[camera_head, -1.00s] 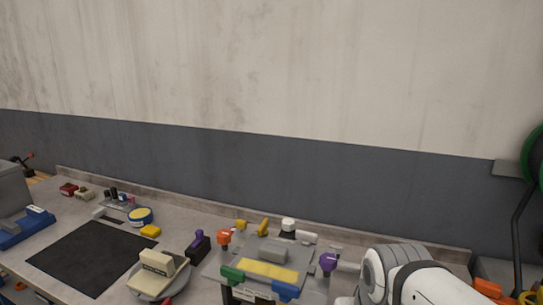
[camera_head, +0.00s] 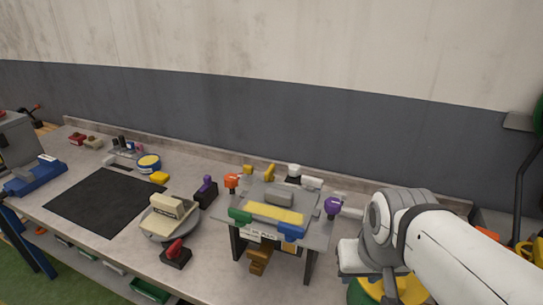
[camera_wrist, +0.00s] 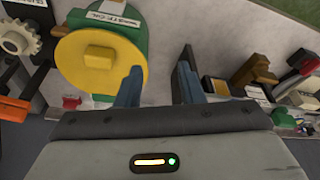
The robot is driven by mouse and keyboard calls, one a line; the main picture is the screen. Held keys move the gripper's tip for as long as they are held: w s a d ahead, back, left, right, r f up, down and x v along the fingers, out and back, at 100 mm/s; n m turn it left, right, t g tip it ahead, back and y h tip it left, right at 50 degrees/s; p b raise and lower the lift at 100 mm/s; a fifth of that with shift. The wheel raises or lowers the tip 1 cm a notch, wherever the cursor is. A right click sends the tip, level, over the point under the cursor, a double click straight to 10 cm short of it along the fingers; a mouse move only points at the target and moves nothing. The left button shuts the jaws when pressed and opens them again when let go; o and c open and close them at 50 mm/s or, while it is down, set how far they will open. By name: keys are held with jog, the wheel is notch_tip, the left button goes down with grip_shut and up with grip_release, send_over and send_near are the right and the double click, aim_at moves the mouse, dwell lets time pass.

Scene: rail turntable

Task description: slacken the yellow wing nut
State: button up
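Two small yellow pieces that look like wing-shaped knobs, one on the left (camera_head: 247,169) and one on the right (camera_head: 269,172), stand at the back edge of the grey fixture plate (camera_head: 314,238) in the head view. I cannot tell for sure which is the wing nut. In the wrist view, a large yellow disc (camera_wrist: 118,75) with a raised yellow block lies left of my gripper (camera_wrist: 159,88). The fingers are apart with nothing between them. My gripper does not show clearly in the head view; my arm is at the right.
The fixture carries an orange knob (camera_head: 231,181), a purple knob (camera_head: 333,206), and green (camera_head: 240,216) and blue (camera_head: 291,231) blocks. A round turntable (camera_head: 152,236) holding a cream block stands to its left. A black mat (camera_head: 97,203) lies clear farther left.

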jog(key=w+a+r, duration=0.2)
jog(key=w+r, duration=0.2)
jog(key=w, duration=0.5)
jog(key=m+t+h+b, duration=0.1)
jog(key=m+h+b, duration=0.1)
jog(key=m, duration=0.2)
send_near(270, 168)
jog(key=x, duration=0.8)
jog(key=shift+f, duration=0.25)
jog(key=shift+c, duration=0.4)
grip_shut()
